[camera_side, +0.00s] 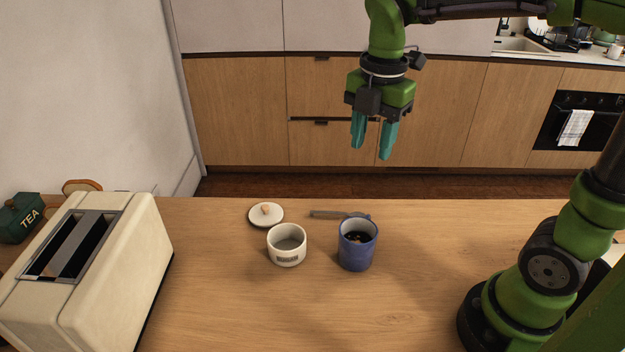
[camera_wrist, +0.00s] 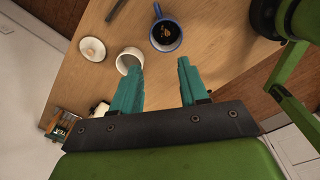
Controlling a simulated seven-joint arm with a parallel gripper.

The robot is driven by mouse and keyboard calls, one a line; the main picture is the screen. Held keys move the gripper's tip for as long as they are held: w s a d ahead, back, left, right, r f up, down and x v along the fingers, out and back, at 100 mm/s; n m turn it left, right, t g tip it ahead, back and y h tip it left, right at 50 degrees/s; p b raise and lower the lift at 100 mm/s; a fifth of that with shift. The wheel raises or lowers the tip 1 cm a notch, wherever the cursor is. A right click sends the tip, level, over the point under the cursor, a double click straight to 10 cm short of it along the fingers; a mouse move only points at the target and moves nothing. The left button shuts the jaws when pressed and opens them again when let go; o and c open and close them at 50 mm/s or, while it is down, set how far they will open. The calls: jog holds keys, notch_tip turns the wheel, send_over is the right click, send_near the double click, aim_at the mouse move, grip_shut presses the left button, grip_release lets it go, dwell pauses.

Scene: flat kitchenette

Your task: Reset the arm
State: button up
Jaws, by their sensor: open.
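My gripper (camera_side: 373,138) has teal fingers and hangs in the air above the table, pointing down. Its fingers are apart with nothing between them. The fingers (camera_wrist: 158,82) also show in the wrist view. Below on the wooden table (camera_side: 230,315) stand a white bowl-like jar (camera_side: 287,257), open at the top, and a blue mug (camera_side: 356,255) with dark liquid in it. Both are upright, apart from each other and clear of my gripper. In the wrist view my left finger partly overlaps the view near the jar (camera_wrist: 129,58).
A round white lid (camera_side: 263,216) with a knob lies behind the jar. A dark flat utensil (camera_side: 328,214) lies behind the mug. A cream toaster (camera_side: 110,270) and a green tea tin (camera_side: 20,218) stand at the left. The front middle of the table is clear.

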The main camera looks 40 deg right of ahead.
jog(key=s+m+t+y, duration=0.1)
jog(key=s+m+t, duration=0.2)
jog(key=m, duration=0.8)
jog(key=s+f+m+t+y, duration=0.1)
jog(key=s+m+t, duration=0.2)
jog(key=m, duration=0.9)
jog(key=shift+s+d+m+t, duration=0.3)
jog(key=shift+s+d+t, duration=0.1)
jog(key=shift+s, duration=0.35)
